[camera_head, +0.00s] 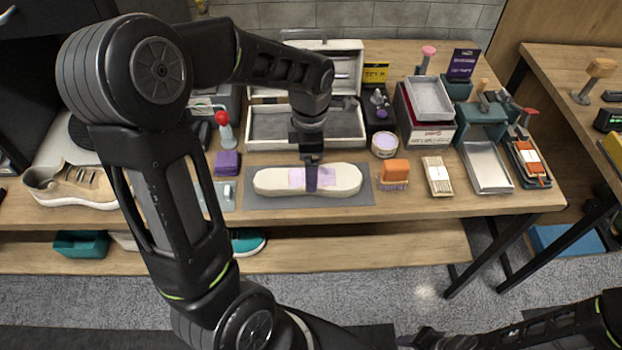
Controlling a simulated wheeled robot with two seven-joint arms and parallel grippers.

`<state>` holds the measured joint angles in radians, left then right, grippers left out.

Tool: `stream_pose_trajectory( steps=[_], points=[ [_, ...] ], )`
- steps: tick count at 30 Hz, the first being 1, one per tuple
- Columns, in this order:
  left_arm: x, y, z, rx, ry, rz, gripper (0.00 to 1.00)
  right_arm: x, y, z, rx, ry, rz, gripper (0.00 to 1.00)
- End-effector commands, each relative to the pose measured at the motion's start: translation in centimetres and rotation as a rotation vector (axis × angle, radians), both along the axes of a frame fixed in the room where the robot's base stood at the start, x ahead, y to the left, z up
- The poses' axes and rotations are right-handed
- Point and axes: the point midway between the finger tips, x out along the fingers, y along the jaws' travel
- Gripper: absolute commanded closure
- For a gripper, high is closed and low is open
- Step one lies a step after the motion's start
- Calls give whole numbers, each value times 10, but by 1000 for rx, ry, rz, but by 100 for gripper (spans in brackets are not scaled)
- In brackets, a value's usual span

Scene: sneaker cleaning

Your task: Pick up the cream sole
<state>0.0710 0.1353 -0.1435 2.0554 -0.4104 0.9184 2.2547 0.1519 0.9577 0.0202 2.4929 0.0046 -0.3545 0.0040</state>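The cream sole (268,181) lies flat, lengthwise from left to right, on a grey mat (350,199) near the front edge of the table. A pale lilac patch (327,177) covers its middle. My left gripper (311,182) points down over the middle of the sole, with a dark purple part at or on the lilac patch. The gap between its fingers is not visible, nor whether they grip the sole. My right gripper (418,340) is low at the bottom edge, away from the table, and its fingers are unclear.
An orange-topped brush (395,170) and a round tub (384,145) stand right of the mat. A purple block (227,163) and a beige sneaker (72,184) are to the left. An open grey-lined case (262,124) stands behind the sole.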

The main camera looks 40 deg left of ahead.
Motion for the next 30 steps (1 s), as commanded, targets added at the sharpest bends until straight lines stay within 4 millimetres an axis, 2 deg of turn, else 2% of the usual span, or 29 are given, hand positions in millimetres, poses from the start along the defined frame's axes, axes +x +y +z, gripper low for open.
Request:
stream_pose_trajectory(
  steps=[5,11,16,30],
  points=[
    [0,0,-4,0,1,0,13,0,0,3,0,1,0,64],
    [2,1,-30,-1,6,0,13,-1,-1,13,-2,4,-1,64],
    [3,0,-50,-2,1,0,13,-2,-1,13,-4,6,-1,64],
    [4,0,-52,-2,-1,0,13,-2,-1,13,-3,5,-1,64]
  ],
)
